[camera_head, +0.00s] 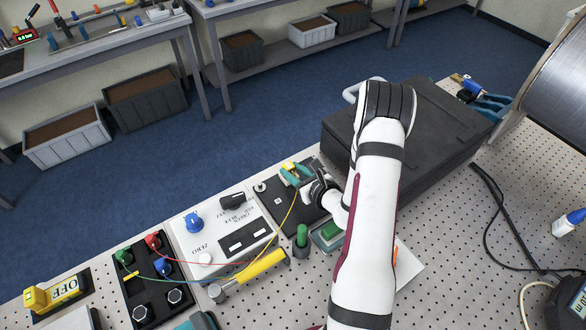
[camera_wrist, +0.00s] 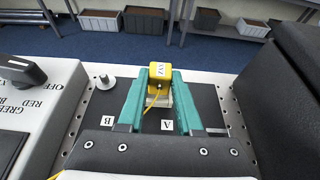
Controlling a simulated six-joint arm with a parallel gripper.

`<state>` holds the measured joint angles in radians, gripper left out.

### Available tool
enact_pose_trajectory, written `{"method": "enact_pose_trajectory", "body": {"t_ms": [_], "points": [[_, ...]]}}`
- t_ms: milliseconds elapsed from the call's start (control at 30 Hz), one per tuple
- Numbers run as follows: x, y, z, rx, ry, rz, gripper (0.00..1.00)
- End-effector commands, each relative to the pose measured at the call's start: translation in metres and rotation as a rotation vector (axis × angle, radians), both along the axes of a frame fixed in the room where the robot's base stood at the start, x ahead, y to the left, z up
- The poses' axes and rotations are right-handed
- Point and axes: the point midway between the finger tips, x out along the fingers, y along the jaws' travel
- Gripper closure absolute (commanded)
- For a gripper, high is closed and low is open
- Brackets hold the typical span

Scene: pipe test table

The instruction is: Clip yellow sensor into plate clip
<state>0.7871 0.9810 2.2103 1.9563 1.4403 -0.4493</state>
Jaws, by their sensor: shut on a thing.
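The yellow sensor (camera_wrist: 158,73) is a small block with dark lettering on its far face. A thin yellow lead runs from it towards the wrist camera. My gripper (camera_wrist: 161,78) has teal fingers and is shut on the sensor near their tips. In the head view the gripper (camera_head: 295,174) is over the far part of the black plate (camera_head: 283,207), right of the grey panel. The plate (camera_wrist: 92,113) carries labels A and B and a metal post (camera_wrist: 107,82) near B. A pale piece (camera_wrist: 157,99) shows just below the sensor; whether they touch is unclear.
A large black case (camera_head: 436,127) stands close on the right. The grey panel (camera_head: 198,238) with a black knob and blue knob is on the left. The yellow lead crosses the plate and panel.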

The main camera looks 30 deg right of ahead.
Motion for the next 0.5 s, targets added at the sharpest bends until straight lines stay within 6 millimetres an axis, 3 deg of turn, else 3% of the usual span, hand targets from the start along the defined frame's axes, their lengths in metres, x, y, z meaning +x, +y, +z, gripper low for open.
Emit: {"method": "enact_pose_trajectory", "body": {"t_ms": [500], "points": [[0.000,0.000,-0.013,0.001,0.000,0.000,1.00]]}}
